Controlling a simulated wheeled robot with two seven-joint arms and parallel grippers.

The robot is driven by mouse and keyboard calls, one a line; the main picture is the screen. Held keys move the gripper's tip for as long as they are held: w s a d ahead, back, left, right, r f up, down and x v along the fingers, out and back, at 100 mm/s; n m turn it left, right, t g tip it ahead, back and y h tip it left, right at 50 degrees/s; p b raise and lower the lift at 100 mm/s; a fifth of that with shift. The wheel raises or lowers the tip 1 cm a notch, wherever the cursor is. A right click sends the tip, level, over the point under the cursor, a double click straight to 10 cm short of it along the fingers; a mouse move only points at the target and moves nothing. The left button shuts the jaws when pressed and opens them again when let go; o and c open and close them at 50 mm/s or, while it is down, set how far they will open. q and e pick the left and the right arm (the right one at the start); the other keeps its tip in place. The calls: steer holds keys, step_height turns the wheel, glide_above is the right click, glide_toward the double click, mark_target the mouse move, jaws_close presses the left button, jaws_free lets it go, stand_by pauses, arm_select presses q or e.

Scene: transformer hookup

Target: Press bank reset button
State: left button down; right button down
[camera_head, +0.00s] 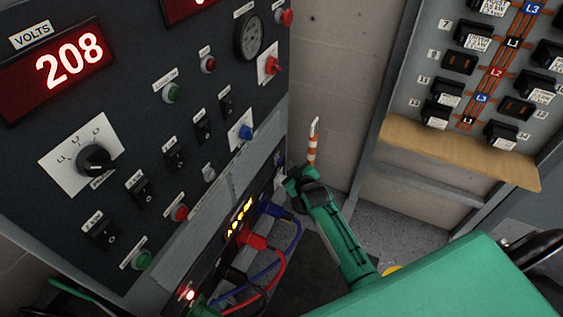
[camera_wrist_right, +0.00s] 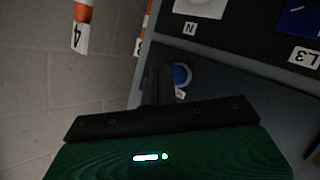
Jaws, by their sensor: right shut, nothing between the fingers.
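A round blue button (camera_wrist_right: 181,75) with a pale ring shows in the right wrist view, on the grey lower panel. A small label beside it is partly hidden and cannot be read. My right gripper (camera_wrist_right: 156,88) is shut and empty, with its fingertips just left of the button in that view; whether they touch it I cannot tell. In the head view my right gripper (camera_head: 286,178) is at the right end of the lower panel (camera_head: 222,262), which hides the button or makes it too small to make out. My left gripper is not in view.
Red and blue cables (camera_head: 292,243) loop out of the lower panel close to my right arm. The dark control panel (camera_head: 120,120) with knobs, switches and a 208 volt display rises above. A breaker board (camera_head: 485,75) stands right. An orange-and-white striped piece (camera_head: 312,145) is behind the gripper.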

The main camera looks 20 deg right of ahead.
steer(key=shift+a, duration=0.1)
stand_by(0.3)
steer(key=shift+w+a, duration=0.2)
steer(key=shift+w, duration=0.15)
steer(key=shift+w+a, duration=0.3)
stand_by(0.7)
steer(key=shift+s+d+p, duration=0.6)
steer(key=shift+s+p, duration=0.05)
steer(key=shift+p, duration=0.05)
